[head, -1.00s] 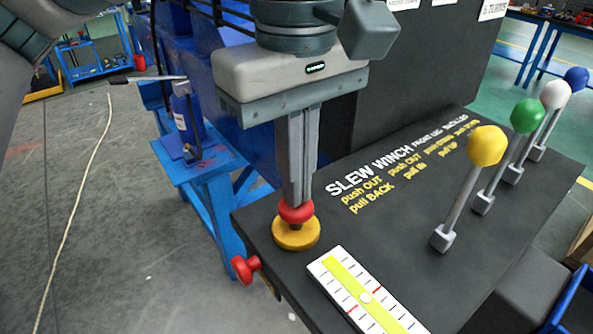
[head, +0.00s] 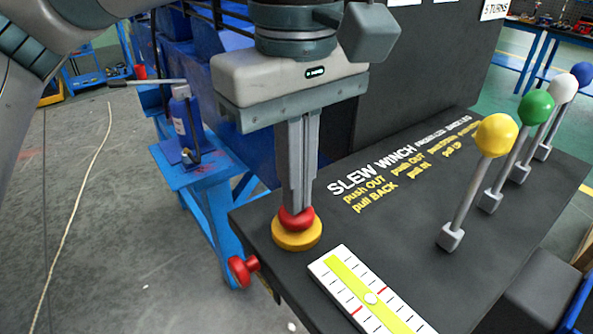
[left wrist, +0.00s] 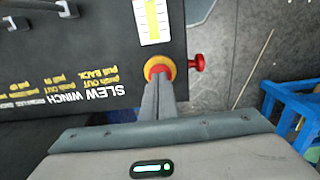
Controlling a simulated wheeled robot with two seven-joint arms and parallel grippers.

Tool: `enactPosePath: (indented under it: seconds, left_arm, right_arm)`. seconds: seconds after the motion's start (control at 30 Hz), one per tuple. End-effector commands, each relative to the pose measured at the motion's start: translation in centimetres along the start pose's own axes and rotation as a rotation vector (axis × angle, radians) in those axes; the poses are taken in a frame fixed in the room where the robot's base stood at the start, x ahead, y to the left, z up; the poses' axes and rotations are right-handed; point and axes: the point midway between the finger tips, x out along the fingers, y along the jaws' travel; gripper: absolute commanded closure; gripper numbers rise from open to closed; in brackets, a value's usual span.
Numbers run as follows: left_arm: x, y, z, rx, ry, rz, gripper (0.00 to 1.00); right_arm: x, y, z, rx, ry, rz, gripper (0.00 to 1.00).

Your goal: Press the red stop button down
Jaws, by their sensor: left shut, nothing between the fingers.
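The red stop button (head: 297,219) sits on a round yellow base (head: 297,238) at the near left corner of the black console top (head: 400,225). My left gripper (head: 295,207) is shut and empty, pointing straight down. Its fingertips are at the top of the red button and appear to touch it, hiding part of its crown. In the left wrist view the fingertips (left wrist: 157,78) overlap the red button (left wrist: 158,70) on its yellow base. My right gripper is in neither view.
Levers with yellow (head: 496,135), green, white and blue knobs stand to the right. A white-and-yellow level gauge (head: 368,297) lies near the front. A red side knob (head: 241,270) sticks out of the console's left edge. A blue stand (head: 200,170) is beyond it.

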Motion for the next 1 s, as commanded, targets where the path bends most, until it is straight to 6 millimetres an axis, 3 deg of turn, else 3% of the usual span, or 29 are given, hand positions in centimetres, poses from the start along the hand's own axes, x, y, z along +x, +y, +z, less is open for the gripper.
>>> enactPosePath:
  seconds: [0.23, 0.47, 0.6, 0.73, 1.0]
  left_arm:
    - [0.5, -0.1, 0.2, 0.005, -0.002, -0.011, 1.00]
    - [-1.1, -0.3, 0.5, 0.004, -0.001, -0.007, 1.00]
    - [-2.8, -0.6, 0.8, 0.002, 0.000, -0.004, 1.00]
    - [-4.5, -0.8, 1.1, 0.000, 0.001, 0.001, 1.00]
    - [-9.2, -0.7, 1.1, -0.002, 0.000, 0.003, 1.00]
  right_arm:
    - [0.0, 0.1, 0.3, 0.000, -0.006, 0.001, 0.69]
    - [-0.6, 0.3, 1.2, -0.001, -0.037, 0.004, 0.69]
    - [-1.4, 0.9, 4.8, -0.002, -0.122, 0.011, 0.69]
    - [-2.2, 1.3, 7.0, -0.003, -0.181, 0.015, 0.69]
    - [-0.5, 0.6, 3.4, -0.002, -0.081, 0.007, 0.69]
